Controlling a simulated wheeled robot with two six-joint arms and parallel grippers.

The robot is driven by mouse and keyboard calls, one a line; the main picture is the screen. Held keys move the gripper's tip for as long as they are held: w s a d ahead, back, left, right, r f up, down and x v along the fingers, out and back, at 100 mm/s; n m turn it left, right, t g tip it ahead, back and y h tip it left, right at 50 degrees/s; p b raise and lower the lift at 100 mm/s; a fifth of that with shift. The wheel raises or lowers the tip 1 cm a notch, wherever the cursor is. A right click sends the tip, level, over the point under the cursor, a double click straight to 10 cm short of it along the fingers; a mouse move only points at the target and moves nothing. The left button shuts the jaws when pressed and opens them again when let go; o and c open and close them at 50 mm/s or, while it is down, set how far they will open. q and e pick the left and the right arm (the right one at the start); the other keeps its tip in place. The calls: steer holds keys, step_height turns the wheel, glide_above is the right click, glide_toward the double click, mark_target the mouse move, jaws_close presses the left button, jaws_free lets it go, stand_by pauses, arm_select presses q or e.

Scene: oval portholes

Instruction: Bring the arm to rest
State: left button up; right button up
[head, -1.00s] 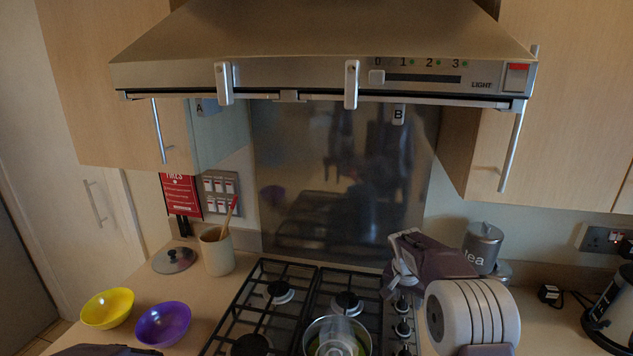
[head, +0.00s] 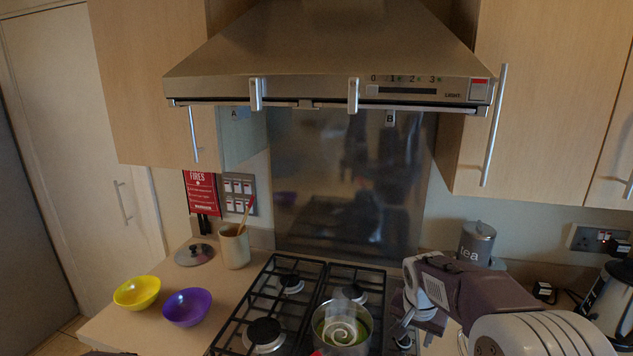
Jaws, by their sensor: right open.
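My right arm comes in from the lower right. Its gripper (head: 404,326) points down over the right side of the hob (head: 262,305), by the control knobs and just right of the steel pan (head: 340,348). It is open, and I see nothing between its fingers. The fingertips are small and partly merge with the dark hob, so I cannot tell whether they touch anything. A small dark part of my left arm shows at the bottom left edge; the left gripper is out of view.
The pan on the hob shows green contents and a pale swirl. A yellow bowl (head: 137,291), a purple bowl (head: 187,306), a lid (head: 194,254) and a utensil pot (head: 234,246) stand left. A tea canister (head: 477,243) and kettle (head: 612,300) stand right. The hood (head: 320,60) overhangs.

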steer(key=s+a+f+n, duration=0.1)
steer(key=s+f+n, duration=0.1)
steer(key=s, duration=0.4)
steer(key=s+a+f+n+g+y, duration=0.1)
steer(key=s+a+f+n, duration=0.1)
steer(key=s+f, duration=0.2)
steer(key=s+a+f+n+g, duration=0.1)
steer(key=s+f+n, duration=0.1)
steer(key=s, duration=0.8)
steer(key=shift+a+f+y, duration=0.3)
steer(key=shift+f+y, duration=0.1)
steer(key=shift+f, duration=0.45)
